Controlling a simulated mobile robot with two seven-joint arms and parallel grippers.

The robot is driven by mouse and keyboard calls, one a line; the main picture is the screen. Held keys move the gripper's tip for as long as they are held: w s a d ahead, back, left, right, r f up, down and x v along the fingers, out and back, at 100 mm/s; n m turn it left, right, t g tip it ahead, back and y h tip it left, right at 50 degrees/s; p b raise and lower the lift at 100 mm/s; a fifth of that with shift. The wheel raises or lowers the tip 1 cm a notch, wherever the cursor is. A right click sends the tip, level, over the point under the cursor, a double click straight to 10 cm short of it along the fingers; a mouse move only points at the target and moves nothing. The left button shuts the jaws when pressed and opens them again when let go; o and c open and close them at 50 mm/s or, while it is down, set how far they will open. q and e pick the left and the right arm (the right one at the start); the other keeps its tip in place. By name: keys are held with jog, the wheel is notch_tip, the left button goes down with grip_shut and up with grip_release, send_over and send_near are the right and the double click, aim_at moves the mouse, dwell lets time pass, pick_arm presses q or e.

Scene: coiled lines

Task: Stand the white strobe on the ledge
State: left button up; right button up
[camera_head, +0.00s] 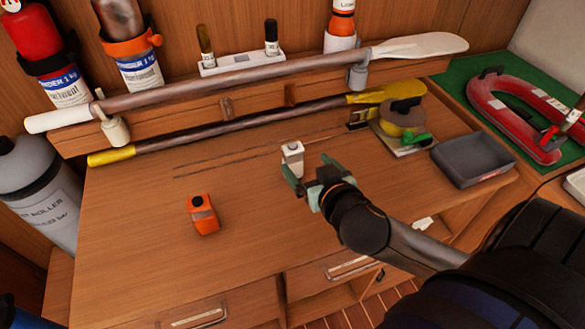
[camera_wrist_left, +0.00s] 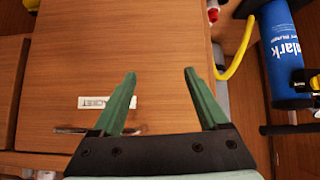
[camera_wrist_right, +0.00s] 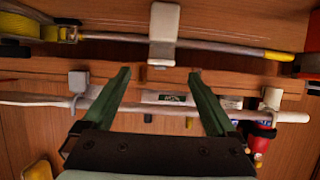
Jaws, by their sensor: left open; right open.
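The ledge (camera_head: 190,116) runs along the back wall above the worktop. My left gripper (camera_wrist_left: 160,76) is open and empty before wooden panels, outside the head view.
An orange device (camera_head: 203,214) stands on the worktop's left half. Two paddles lie along the back, the upper paddle (camera_head: 240,74) in front of the ledge. A white holder (camera_head: 240,62) with two small bottles is on the ledge. A grey tray (camera_head: 473,160) and tape roll (camera_head: 402,118) are right.

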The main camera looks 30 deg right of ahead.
aim_at(294, 150)
jog(key=x, duration=0.4)
jog(key=p+x, duration=0.1)
jog(key=x, duration=0.1)
jog(key=shift+w+r, duration=0.25)
jog(key=shift+r, duration=0.1)
jog(key=shift+w+f, duration=0.3)
jog(key=shift+w, duration=0.2)
jog(key=shift+c, duration=0.3)
grip_shut()
